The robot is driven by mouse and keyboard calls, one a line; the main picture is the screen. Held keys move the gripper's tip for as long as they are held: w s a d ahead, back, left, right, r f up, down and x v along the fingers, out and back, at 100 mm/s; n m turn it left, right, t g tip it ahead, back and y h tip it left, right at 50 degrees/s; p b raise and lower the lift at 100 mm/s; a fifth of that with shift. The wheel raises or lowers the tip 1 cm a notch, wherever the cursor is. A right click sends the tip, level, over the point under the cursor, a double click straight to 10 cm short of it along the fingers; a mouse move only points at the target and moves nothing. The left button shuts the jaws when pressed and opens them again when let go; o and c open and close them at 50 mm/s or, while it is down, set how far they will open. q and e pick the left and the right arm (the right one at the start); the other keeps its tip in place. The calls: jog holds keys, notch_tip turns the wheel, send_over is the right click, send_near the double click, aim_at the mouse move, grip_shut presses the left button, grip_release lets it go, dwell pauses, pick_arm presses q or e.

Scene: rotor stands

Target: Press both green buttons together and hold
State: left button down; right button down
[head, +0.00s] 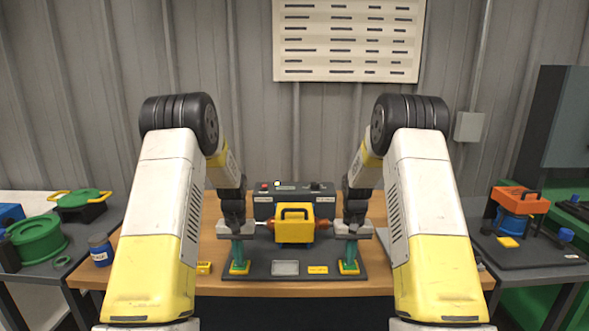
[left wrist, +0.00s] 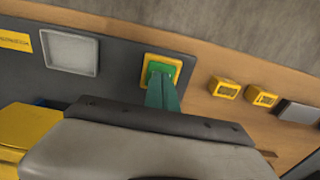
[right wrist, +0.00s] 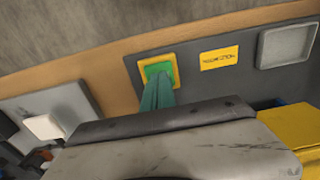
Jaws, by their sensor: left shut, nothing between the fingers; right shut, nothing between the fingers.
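The left green button (left wrist: 161,70) sits in a yellow square frame near the front left corner of the dark base plate. My left gripper (head: 238,261) is shut and empty, pointing down, its green fingertips at this button. The right green button (right wrist: 157,72) sits in a matching yellow frame near the front right corner. My right gripper (head: 349,260) is shut and empty, its green fingertips at that button. In both wrist views the tips overlap the buttons. I cannot tell whether either button is pressed down.
A yellow block with a handle (head: 294,226) stands between the grippers on the rotor stand. Behind it is a grey control box (head: 293,201). A grey tray (head: 285,268) and a yellow label (head: 317,270) lie between the buttons. A small yellow block (head: 204,268) is left of the plate.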

pick_arm(q)
jog(key=shift+s+f, duration=0.1)
jog(key=shift+f, duration=0.05)
pick_arm(e)
jog(key=shift+s+f, duration=0.1)
pick_arm(q)
notch_tip(320, 180, up, 8)
dwell(0.9)
pick_arm(e)
notch_tip(320, 180, up, 8)
dwell(0.8)
